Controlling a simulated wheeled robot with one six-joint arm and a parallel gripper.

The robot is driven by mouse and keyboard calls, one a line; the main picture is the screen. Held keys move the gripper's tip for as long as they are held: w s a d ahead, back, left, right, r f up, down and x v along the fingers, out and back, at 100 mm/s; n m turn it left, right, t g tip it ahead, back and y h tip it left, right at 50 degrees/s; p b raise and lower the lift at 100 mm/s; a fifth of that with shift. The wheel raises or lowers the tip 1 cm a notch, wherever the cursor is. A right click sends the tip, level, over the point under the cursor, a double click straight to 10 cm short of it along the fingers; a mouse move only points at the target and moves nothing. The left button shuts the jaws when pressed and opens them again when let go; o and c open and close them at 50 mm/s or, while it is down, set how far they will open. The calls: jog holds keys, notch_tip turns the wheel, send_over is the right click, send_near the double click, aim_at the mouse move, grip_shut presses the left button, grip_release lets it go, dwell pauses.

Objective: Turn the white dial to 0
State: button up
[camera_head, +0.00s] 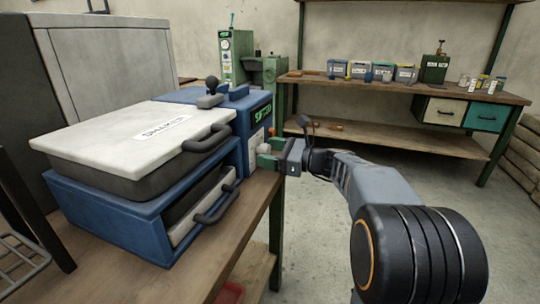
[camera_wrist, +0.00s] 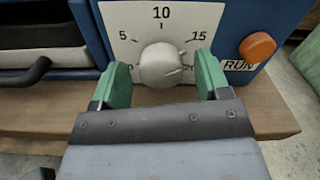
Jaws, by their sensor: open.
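The white dial (camera_wrist: 160,64) is a round knob on the white scale plate (camera_wrist: 180,22) of the blue machine. In the wrist view the plate shows 5, 10, 15 and 20. A thin line on the dial points to the right, near the 20. My gripper (camera_wrist: 163,80) is open, with one green finger on each side of the dial and gaps between. In the head view my gripper (camera_head: 271,154) is at the machine's right front face. The dial is too small to make out there.
An orange button (camera_wrist: 257,47) marked RUN sits right of the dial. The blue machine (camera_head: 120,221) with its white lid (camera_head: 115,142) and dark handles stands on a wooden table (camera_head: 245,225). A shelf bench (camera_head: 400,88) with small boxes stands at the back. Open floor lies between.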

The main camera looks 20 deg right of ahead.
jog(key=shift+w+a, duration=0.1)
jog(key=shift+a, duration=0.05)
jog(key=c, duration=0.9)
